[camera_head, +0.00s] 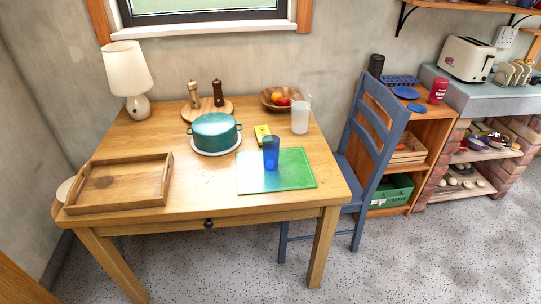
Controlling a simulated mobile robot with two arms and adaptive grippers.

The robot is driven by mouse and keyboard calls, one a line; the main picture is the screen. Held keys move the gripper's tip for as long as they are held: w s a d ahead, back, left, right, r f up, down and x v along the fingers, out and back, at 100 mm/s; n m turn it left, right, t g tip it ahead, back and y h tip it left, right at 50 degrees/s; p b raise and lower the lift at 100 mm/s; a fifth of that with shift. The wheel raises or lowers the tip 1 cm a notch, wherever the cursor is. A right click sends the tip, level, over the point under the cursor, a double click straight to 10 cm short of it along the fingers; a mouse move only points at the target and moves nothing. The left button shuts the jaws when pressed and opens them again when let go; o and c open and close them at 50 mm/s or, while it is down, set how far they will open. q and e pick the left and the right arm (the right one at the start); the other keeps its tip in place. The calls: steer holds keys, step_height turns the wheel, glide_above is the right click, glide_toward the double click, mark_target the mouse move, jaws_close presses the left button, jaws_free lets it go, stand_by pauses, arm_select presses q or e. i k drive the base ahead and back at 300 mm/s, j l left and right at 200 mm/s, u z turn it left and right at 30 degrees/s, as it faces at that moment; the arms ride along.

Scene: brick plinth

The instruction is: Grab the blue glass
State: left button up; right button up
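The blue glass (271,153) stands upright on a green placemat (297,178), on the right half of the wooden table (215,205). It looks translucent, and its rim is unobstructed from above. Neither of my grippers shows in the head view, so I cannot see whether they are open or shut.
A wooden tray (119,184) lies at the table's left. A blue chair (371,150) stands at the right side.

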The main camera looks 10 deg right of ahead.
mark_target(270, 143)
steer(key=i+l+u, duration=0.1)
steer(key=i+l, duration=0.15)
steer(key=l, duration=0.15)
steer(key=i+l+u, duration=0.15)
steer(key=l, duration=0.2)
steer(key=i+l+u, duration=0.1)
steer(key=i+l, duration=0.2)
steer(key=l, duration=0.15)
